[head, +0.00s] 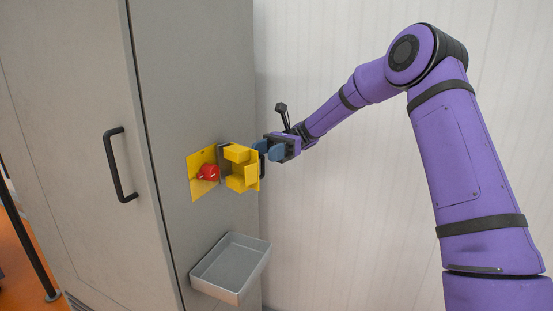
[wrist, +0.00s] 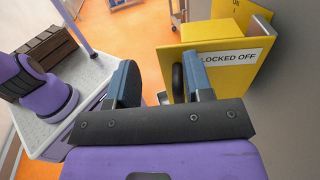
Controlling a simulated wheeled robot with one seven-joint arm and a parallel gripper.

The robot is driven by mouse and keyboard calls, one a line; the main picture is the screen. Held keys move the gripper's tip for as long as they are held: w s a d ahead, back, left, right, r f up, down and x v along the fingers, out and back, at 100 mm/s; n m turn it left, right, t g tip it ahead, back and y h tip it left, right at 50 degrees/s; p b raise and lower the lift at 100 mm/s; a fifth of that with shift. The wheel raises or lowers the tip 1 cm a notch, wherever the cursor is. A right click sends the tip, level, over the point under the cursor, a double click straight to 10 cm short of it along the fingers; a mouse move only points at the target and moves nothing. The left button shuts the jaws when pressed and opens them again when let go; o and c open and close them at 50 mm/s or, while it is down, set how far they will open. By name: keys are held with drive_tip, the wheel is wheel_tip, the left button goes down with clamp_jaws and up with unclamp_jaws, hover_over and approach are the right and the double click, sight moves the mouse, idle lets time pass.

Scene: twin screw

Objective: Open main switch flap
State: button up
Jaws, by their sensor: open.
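The main switch is a yellow plate (head: 199,182) with a red knob (head: 209,173) on the side of a grey cabinet. Its yellow flap (head: 241,168) stands swung out to the right of the knob, with its hollow inner side showing and the knob uncovered. In the wrist view the flap (wrist: 215,80) fills the upper right and carries a "LOCKED OFF" label. My gripper (head: 268,148) is at the flap's outer right side. In the wrist view my gripper (wrist: 160,76) is open and empty; its right finger is close against the flap, and I cannot tell whether they touch.
A grey open tray (head: 232,265) is mounted on the cabinet below the switch. The cabinet door has a black handle (head: 119,164) at left. A pale ribbed wall (head: 330,220) stands behind my arm. Orange floor (wrist: 120,35) shows in the wrist view.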

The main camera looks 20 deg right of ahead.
drive_tip(key=s, duration=0.7)
drive_tip(key=shift+d+r, duration=0.3)
drive_tip(key=shift+d, duration=0.1)
